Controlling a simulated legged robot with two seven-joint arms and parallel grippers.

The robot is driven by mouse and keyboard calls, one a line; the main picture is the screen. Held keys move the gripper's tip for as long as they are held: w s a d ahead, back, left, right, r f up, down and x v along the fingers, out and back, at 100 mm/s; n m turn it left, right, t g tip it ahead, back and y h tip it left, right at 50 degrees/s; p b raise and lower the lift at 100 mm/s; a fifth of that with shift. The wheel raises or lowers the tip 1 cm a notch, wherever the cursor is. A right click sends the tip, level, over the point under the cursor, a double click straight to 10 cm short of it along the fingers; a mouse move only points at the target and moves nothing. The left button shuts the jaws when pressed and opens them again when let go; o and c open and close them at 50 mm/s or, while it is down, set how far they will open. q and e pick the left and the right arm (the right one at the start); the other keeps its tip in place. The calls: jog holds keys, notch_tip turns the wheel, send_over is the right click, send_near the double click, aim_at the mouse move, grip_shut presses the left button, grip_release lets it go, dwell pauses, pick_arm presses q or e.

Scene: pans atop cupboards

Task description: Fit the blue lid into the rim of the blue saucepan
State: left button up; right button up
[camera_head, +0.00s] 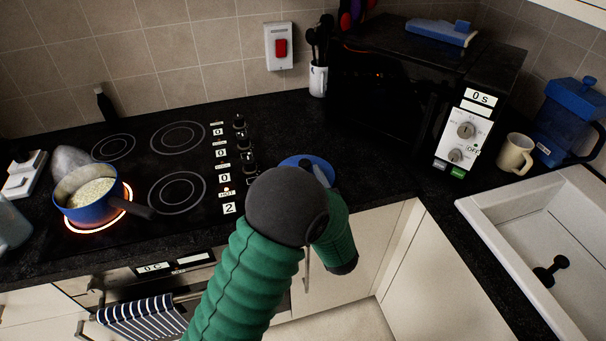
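The blue saucepan (90,208) stands on a glowing hob ring at the left. It is uncovered, holds pale grain-like food, and its dark handle points right. A blue round thing (300,161), likely the lid, shows just behind my arm on the worktop right of the hob. A small grey part sticks up there; I cannot tell if it is a knob or part of a gripper. My one visible arm, green with a dark joint, rises from the bottom left of centre and hides much of this spot. No gripper fingers show clearly.
The hob (150,165) has several knobs and displays along its right side. A black microwave (385,95) stands at the back right, beside a cream mug (515,153) and a blue jug (567,120). A white sink (545,235) is at the right. Worktop before the microwave is clear.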

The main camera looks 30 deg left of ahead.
aim_at(309, 163)
pick_arm(q)
jog(key=x, duration=0.2)
jog(key=shift+w+a+r, duration=0.1)
jog(key=shift+a, duration=0.2)
jog(key=shift+w+d+r, duration=0.1)
jog(key=shift+w+d, duration=0.1)
jog(key=shift+w, duration=0.35)
jog(key=shift+w+d+r, duration=0.1)
jog(key=shift+w+d, duration=0.05)
jog(key=shift+w, duration=0.4)
jog(key=shift+s+a, duration=0.15)
jog(key=shift+a, duration=0.35)
jog(key=c, duration=0.3)
jog(key=shift+a+f, duration=0.2)
jog(key=shift+a, duration=0.2)
jog(key=c, duration=0.5)
jog(key=shift+c, duration=1.2)
jog(key=shift+d, duration=0.3)
grip_shut()
jog(key=shift+d+r, duration=0.2)
jog(key=shift+d, duration=0.15)
jog(key=shift+a, duration=0.1)
pick_arm(e)
jog(key=shift+s+d, duration=0.15)
jog(key=shift+d, duration=0.35)
